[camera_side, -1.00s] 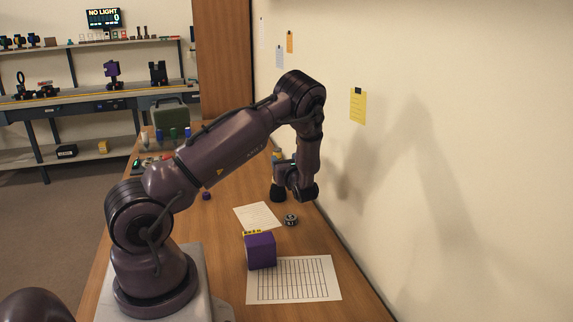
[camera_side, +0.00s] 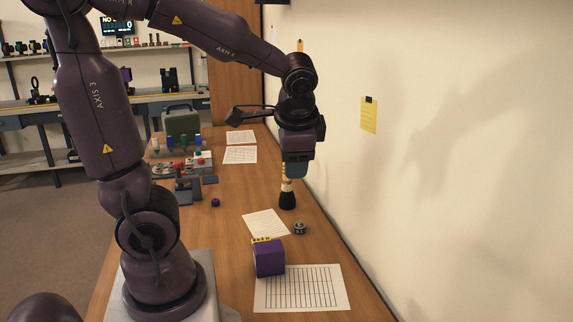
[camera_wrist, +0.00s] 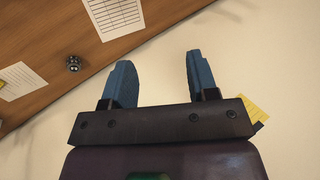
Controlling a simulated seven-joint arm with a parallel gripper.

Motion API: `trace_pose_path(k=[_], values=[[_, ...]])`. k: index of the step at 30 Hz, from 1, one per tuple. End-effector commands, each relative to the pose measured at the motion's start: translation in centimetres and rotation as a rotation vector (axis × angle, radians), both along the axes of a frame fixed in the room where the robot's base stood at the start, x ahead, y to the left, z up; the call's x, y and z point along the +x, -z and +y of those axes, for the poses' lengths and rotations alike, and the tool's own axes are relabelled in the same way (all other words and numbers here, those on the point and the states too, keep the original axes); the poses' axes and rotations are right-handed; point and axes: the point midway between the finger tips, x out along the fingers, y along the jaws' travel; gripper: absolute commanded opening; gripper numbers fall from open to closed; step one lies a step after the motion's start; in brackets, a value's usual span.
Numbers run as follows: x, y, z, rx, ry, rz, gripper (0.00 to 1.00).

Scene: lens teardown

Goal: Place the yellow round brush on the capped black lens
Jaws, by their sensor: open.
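The capped black lens (camera_side: 287,201) stands on the wooden table near the wall in the side view. The yellow round brush (camera_side: 287,184), yellow with dark bands, stands upright directly above it and appears to rest on it. The contact is too small to make out clearly. My gripper (camera_side: 296,172) is just above and in front of the brush in the picture, and hides its upper end. In the wrist view my gripper (camera_wrist: 158,65) has its two blue fingers apart with nothing between them. The brush and lens do not show there.
A purple box (camera_side: 269,258) and a ruled sheet (camera_side: 318,290) lie nearer the camera. A small dark round part (camera_side: 299,228) lies beside a paper (camera_side: 264,224); it also shows in the wrist view (camera_wrist: 73,63). The wall runs close along the right.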

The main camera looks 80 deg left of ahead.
Motion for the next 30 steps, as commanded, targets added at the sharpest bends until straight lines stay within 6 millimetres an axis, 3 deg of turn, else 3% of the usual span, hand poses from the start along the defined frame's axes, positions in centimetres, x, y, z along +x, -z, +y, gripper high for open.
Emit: trace_pose_path(k=[3, 6, 10, 15, 30], values=[[-1.7, -1.7, -4.8, -0.177, -0.02, -0.188, 0.54], [-2.9, -2.6, -7.9, -0.305, -0.028, -0.299, 0.54], [-4.0, -3.3, -10.4, -0.417, -0.033, -0.387, 0.54], [-4.4, -3.5, -11.5, -0.468, -0.037, -0.421, 0.54], [-4.4, -3.6, -11.4, -0.467, -0.038, -0.42, 0.54]])
